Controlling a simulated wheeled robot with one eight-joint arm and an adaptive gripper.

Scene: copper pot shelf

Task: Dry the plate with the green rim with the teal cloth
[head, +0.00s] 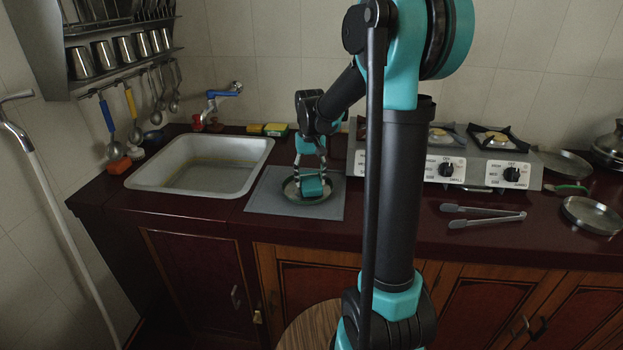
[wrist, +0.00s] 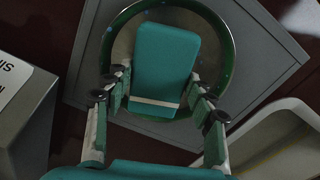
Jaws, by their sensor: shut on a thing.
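The plate with the green rim (wrist: 231,62) lies on a grey mat (head: 262,200) between the sink and the stove. In the head view the plate (head: 301,199) is partly covered by the cloth and my gripper. The teal cloth (wrist: 165,62) is a folded, block-like pad over the plate; it also shows in the head view (head: 312,186). My gripper (wrist: 160,103) points down over the plate, its fingers shut on the cloth's two sides. Small bluish specks show on the plate near its rim. I cannot tell whether the cloth presses on the plate.
The sink (head: 200,165) is left of the mat, with a tap (head: 222,92) behind it. The stove (head: 445,165) stands right of the mat. Tongs (head: 485,214) and a steel plate (head: 591,214) lie farther right. Sponges (head: 275,129) sit at the back.

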